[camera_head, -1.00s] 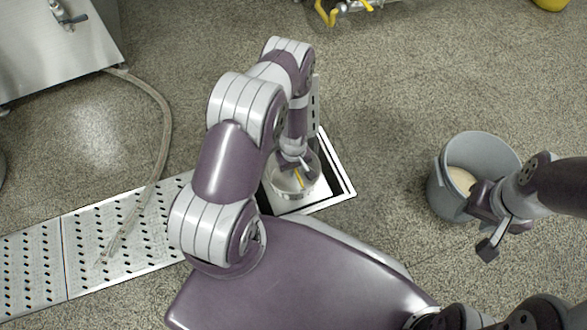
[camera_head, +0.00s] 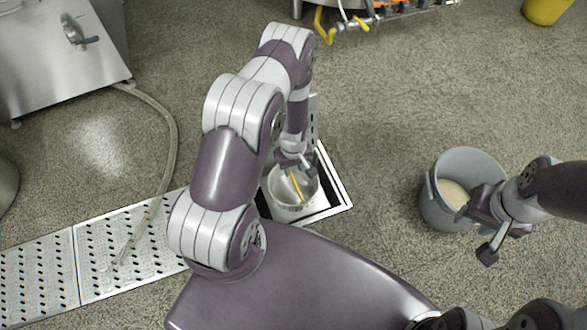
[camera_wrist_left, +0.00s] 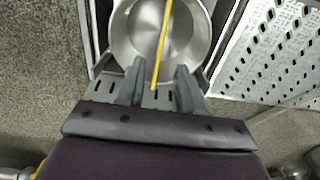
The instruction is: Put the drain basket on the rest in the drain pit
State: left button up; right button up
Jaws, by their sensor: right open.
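The drain basket (camera_head: 283,198) is a round steel bowl with a thin yellow handle (camera_head: 297,187). It sits within the square drain pit (camera_head: 344,203), seen from above. The basket (camera_wrist_left: 125,32) also shows in the left wrist view, its yellow handle (camera_wrist_left: 164,45) slanting across it. My left gripper (camera_head: 297,165) is over the basket's far side. In the left wrist view its fingers (camera_wrist_left: 158,88) are spread, with the handle's end between them and gaps on both sides. The rest is hidden under the basket. My right gripper (camera_head: 478,230) is open at the grey bucket.
The grey bucket (camera_head: 437,205) holds pale material. A slotted plate (camera_head: 313,120) stands behind the pit. A perforated floor grating (camera_head: 120,240) and a hose (camera_head: 172,130) lie left. A steel machine (camera_head: 60,50) stands back left. The floor between pit and bucket is clear.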

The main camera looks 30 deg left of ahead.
pick_arm(q)
notch_tip(320, 180, up, 14)
jog(key=w+d+f+m, duration=0.1)
jog(key=w+d+m, duration=0.1)
jog(key=m, duration=0.1)
jog(key=s+d+r+m, duration=0.1)
jog(key=s+r+m, duration=0.1)
jog(key=r, duration=0.4)
jog(key=s+d+r+m+t, duration=0.1)
jog(key=s+r+m, duration=0.1)
jog(key=s+r, duration=0.3)
jog(key=s+d+r+m, duration=0.1)
jog(key=s+r+m, duration=0.2)
jog(key=r, duration=0.6)
jog(key=shift+s+d, duration=0.15)
jog(key=shift+s, duration=0.35)
